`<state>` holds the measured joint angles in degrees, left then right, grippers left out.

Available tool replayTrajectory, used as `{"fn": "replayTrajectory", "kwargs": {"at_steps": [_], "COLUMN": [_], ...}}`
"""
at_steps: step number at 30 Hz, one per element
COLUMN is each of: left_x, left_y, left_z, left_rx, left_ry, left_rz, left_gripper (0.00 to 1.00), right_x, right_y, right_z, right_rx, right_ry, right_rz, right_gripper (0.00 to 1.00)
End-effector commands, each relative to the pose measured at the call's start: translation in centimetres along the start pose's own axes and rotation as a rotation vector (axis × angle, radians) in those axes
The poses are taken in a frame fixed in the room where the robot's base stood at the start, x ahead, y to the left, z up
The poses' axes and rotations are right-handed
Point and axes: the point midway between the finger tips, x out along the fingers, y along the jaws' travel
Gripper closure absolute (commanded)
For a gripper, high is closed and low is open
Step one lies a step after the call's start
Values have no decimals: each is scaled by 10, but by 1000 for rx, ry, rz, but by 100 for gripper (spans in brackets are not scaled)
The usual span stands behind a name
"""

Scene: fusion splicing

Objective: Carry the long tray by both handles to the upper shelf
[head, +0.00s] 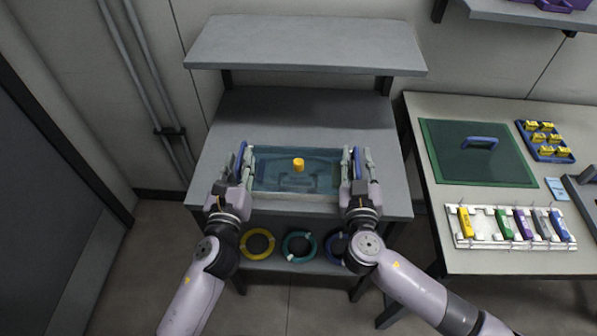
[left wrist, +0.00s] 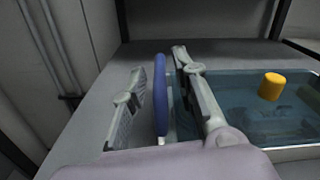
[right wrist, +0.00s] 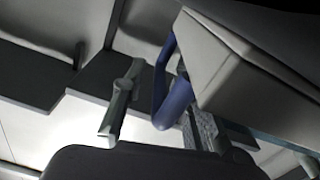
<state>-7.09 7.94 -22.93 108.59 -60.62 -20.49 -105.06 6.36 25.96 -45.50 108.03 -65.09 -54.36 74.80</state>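The long tray (head: 268,180), with a blue interior and pale rim, lies on the workbench (head: 300,115). A yellow cylinder (head: 298,165) stands inside it; the left wrist view shows it too (left wrist: 271,86). My left gripper (head: 243,158) is open, with its fingers on either side of the blue left handle (left wrist: 161,95) and gaps visible. My right gripper (head: 358,160) is open, with its fingers on either side of the blue right handle (right wrist: 172,100). The upper shelf (head: 305,48) is above the back of the bench and empty.
Yellow (head: 257,243) and teal (head: 299,246) rings lie on the lower shelf below the bench. The right-hand table holds a green mat (head: 475,160), a white rack (head: 510,236) and a blue holder with yellow blocks (head: 545,140). The bench behind the tray is clear.

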Motion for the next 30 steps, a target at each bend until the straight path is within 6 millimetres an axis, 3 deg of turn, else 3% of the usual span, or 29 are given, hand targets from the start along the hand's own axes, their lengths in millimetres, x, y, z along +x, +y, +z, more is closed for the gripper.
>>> {"fn": "replayTrajectory", "kwargs": {"at_steps": [11, 30], "left_x": [0, 0], "left_y": [0, 0], "left_z": [0, 0], "left_rx": [0, -2], "left_ry": [0, 0], "left_rz": [0, 0], "left_gripper": [100, 100], "right_x": [0, -1], "right_y": [0, -1], "right_z": [0, 0], "right_rx": [0, 0], "right_ry": [0, 0], "right_rz": [0, -2], "right_gripper": [100, 100]}}
